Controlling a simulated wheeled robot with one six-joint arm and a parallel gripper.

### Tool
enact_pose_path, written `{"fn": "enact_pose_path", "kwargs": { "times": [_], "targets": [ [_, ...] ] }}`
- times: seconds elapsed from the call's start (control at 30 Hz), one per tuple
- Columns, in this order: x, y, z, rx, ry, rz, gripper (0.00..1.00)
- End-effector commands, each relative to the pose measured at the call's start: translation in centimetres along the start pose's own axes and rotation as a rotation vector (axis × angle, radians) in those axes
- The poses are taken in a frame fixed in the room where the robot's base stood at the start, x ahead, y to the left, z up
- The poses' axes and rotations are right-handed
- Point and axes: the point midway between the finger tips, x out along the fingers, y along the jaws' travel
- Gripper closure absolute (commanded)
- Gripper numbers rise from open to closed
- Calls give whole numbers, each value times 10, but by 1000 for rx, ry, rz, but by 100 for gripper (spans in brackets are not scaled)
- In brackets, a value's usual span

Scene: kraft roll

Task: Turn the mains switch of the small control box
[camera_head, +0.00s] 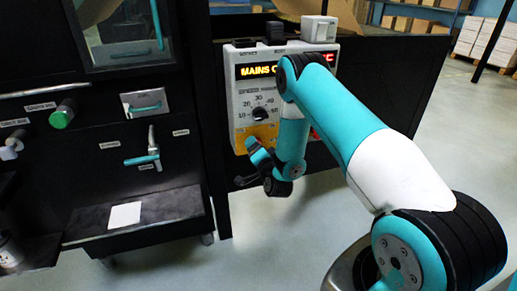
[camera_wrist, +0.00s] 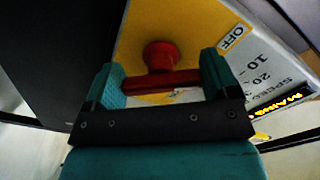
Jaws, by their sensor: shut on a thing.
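The small control box (camera_head: 243,98) is a pale panel with a yellow lower part, standing on a black frame. Its lit display (camera_head: 258,71) shows "MAINS", with the rest hidden behind my arm. In the wrist view, the red mains switch (camera_wrist: 161,56) sits on the yellow panel (camera_wrist: 195,42), its red bar lying crosswise between my fingers. An "OFF" label (camera_wrist: 237,37) is to the right of it. My gripper (camera_wrist: 161,84) is shut on the red switch. In the head view my gripper (camera_head: 257,165) is at the box's lower part and the switch is hidden.
A dial (camera_head: 260,114) with speed numbers sits above the yellow part. To the left, a black machine carries a green knob (camera_head: 62,115), a teal lever handle (camera_head: 146,158) and a shelf with a white sheet (camera_head: 124,215). Bare floor lies below the box.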

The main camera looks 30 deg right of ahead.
Motion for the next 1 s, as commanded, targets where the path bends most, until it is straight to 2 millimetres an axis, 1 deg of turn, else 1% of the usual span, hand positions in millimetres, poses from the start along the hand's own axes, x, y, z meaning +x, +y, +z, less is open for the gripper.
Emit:
{"fn": "enact_pose_path", "kwargs": {
  "times": [0.1, 0.33, 0.87, 0.9, 0.97, 1.0],
  "targets": [
    [-1, 1, 2, -59, -5, 3, 43],
    [-1, 2, 2, -130, -6, 4, 43],
    [-2, 3, 2, -155, -8, 5, 43],
    [-2, 3, 2, -155, -8, 6, 12],
    [-2, 3, 2, -154, -7, 5, 0],
    [-2, 3, 2, -153, -6, 5, 0]
  ]
}}
